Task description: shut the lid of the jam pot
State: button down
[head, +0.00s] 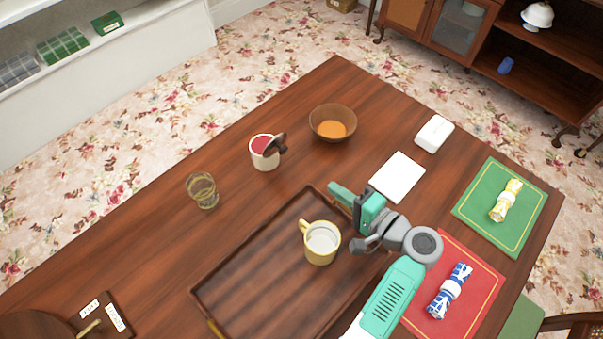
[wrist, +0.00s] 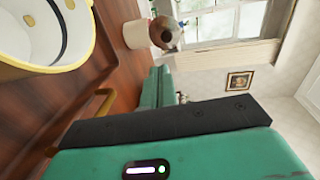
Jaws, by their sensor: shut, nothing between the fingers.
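The jam pot (head: 262,158) is a small cream pot with red jam inside, standing on the table left of the bowl. Its dark brown lid (head: 276,145) stands open, tilted up at the pot's right side. In the wrist view the pot (wrist: 136,34) shows beyond my fingers, with the round lid (wrist: 163,33) beside it. My gripper (head: 336,189) is shut and empty, above the far right part of the tray. It is right of and nearer than the pot, apart from it. In the wrist view my green fingers (wrist: 158,86) point towards the pot.
A brown tray (head: 222,262) holds a yellow-rimmed mug (head: 321,244), close to my gripper; the mug also shows in the wrist view (wrist: 45,35). A bowl (head: 333,112) stands right of the pot, a glass (head: 202,191) left. Bare table lies between pot and tray.

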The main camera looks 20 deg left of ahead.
aim_at(285, 152)
jog(key=shift+a+f, duration=0.1)
jog(key=b+x, duration=0.1)
jog(key=x, duration=0.3)
jog(key=b+x, duration=0.1)
jog(key=x, duration=0.3)
jog(key=r+b+x, duration=0.1)
jog(key=x, duration=0.4)
jog(key=shift+a, duration=0.1)
jog(key=shift+w+a+r, duration=0.15)
jog(key=shift+a, duration=0.15)
